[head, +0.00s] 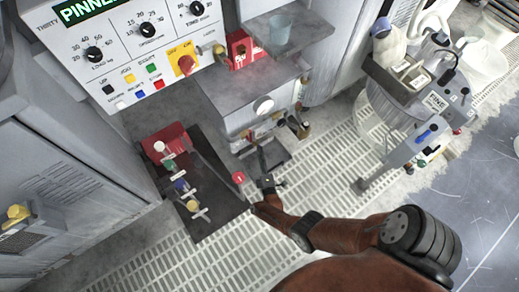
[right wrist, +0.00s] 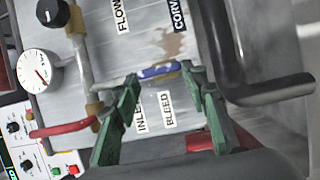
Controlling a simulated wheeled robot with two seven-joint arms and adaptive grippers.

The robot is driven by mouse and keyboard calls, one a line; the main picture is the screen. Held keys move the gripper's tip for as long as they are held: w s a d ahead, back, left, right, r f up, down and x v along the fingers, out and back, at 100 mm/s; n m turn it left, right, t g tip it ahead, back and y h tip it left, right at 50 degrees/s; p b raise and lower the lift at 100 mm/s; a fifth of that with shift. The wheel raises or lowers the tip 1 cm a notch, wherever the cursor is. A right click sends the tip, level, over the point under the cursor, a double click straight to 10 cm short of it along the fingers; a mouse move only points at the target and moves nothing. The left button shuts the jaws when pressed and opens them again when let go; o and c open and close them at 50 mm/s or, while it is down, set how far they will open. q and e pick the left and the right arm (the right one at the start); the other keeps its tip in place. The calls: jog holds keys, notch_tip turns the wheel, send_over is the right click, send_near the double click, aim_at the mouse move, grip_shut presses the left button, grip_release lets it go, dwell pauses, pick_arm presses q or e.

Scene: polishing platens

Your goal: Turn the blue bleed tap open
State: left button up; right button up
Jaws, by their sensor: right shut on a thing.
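The blue bleed tap (right wrist: 160,71) shows in the right wrist view as a short blue handle on a pipe, above the BLEED label (right wrist: 167,110). It lies across the picture between the green fingertips of my right gripper (right wrist: 162,78), which is shut on it. In the head view my right gripper (head: 261,155) is at the front of the grey cabinet with the round gauge (head: 263,105); the tap cannot be made out there. My left gripper is not in view.
In the right wrist view a red lever (right wrist: 65,130) and the gauge (right wrist: 39,71) are at left, and a thick dark pipe (right wrist: 270,92) is at right.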

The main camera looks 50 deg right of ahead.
dwell(0.3)
jog(key=o, duration=1.2)
jog(key=shift+c, duration=0.2)
